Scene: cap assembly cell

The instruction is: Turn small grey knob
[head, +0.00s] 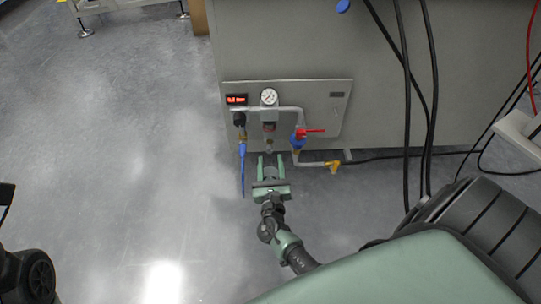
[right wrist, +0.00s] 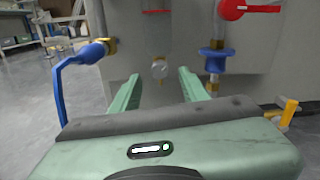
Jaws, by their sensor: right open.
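The small grey knob (right wrist: 159,68) is round and pale. In the right wrist view it shows between and beyond my fingertips, at the lower front of the panel. In the head view the grey knob (head: 268,149) is a tiny shape below the gauge and filter column, just ahead of the fingers. My right gripper (head: 270,157) is open, its two green fingers pointing at the panel on either side of the knob's line. In the right wrist view my gripper (right wrist: 160,76) holds nothing, and I cannot tell whether either finger touches the knob. My left gripper is not in view.
A red-handled valve (head: 311,131) with a blue body is right of the knob. A yellow-handled tap (head: 333,166) sits lower right. A blue hose (head: 243,165) hangs left. A round gauge (head: 269,97) is above. Black cables (head: 407,110) hang at the right.

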